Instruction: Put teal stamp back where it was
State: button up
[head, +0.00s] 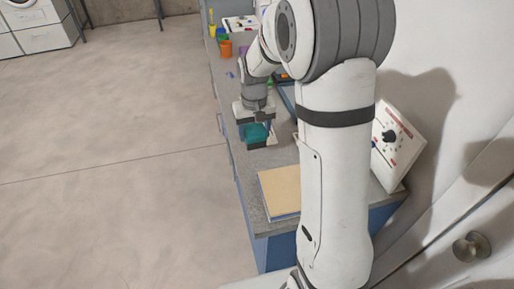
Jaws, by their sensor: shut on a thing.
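The teal stamp (256,133) is in my gripper (256,125), which points down over the left edge of the grey worktop. The stamp has a teal body with a dark bottom and looks upright. My gripper is shut on it. I cannot tell from this view whether the stamp touches the worktop or hangs just above it. My arm hides part of the worktop behind and to the right of it.
A tan board (280,190) lies on the near worktop (250,203). A white panel with a black knob (389,137) leans at the right. An orange cup (226,48) and other small coloured items stand at the far end. The floor at left is clear.

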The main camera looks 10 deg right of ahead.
aim_at(256, 141)
notch_tip(256, 141, down, 4)
jog(key=shift+d+f, duration=0.1)
jog(key=shift+d, duration=0.05)
jog(key=shift+d+f+p, duration=0.1)
jog(key=shift+f+p, duration=0.3)
jog(key=shift+f, duration=1.55)
jog(key=shift+s, duration=0.1)
jog(key=shift+f, duration=0.1)
jog(key=o, duration=0.8)
